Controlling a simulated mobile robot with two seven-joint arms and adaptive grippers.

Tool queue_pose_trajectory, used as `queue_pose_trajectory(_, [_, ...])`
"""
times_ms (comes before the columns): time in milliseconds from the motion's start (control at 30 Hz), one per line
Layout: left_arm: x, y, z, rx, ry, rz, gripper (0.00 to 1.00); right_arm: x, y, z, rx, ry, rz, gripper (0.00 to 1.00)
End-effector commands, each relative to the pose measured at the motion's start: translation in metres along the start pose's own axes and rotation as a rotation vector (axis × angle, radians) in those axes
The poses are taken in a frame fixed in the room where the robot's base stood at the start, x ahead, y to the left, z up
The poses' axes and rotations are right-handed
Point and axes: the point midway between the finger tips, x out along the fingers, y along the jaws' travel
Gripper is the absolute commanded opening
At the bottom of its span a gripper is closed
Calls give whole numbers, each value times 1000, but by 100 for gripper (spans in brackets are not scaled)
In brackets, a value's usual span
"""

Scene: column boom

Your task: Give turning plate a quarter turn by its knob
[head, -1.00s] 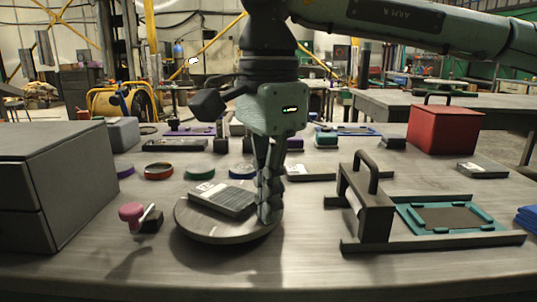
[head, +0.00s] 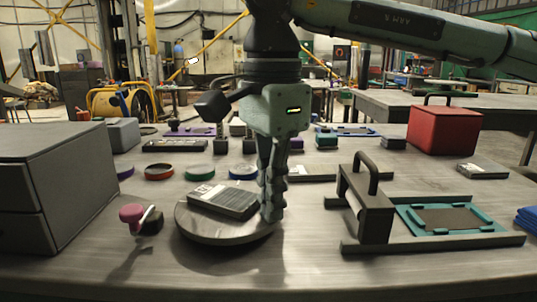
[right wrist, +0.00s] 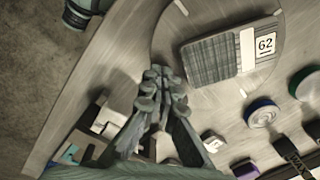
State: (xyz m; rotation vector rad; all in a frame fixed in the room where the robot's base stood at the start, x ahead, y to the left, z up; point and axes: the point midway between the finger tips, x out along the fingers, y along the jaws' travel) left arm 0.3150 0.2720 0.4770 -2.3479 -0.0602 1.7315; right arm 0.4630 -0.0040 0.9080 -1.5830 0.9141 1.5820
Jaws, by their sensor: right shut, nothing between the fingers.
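The turning plate (head: 215,236) is a round grey disc near the front of the table. A flat grey box (head: 222,203) with a white label lies on it. In the right wrist view the plate (right wrist: 190,84) is at the top, with the box (right wrist: 215,60) labelled 62. My right gripper (head: 272,212) is shut and empty, pointing down at the plate's right edge. In the wrist view its fingertips (right wrist: 158,80) are together beside the plate's rim. I cannot tell whether they touch the plate. No knob on the plate shows clearly. My left gripper is not in view.
A pink-topped knob (head: 132,213) on a dark base stands left of the plate. A grey drawer cabinet (head: 60,190) is further left. A dark handled frame (head: 375,215) stands at right, beside a teal tray (head: 400,222). Coloured rings lie behind. The front table strip is clear.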

Motion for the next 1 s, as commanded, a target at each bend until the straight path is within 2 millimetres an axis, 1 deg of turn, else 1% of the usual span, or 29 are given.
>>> queue_pose_trajectory(233, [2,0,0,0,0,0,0,1,4,5,-2,0,3,0])
queue_pose_trajectory(367, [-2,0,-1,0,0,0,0,-4,4,5,-1,0,3,0])
queue_pose_trajectory(1000, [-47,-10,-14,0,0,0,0,-68,4,5,0,0,1,0])
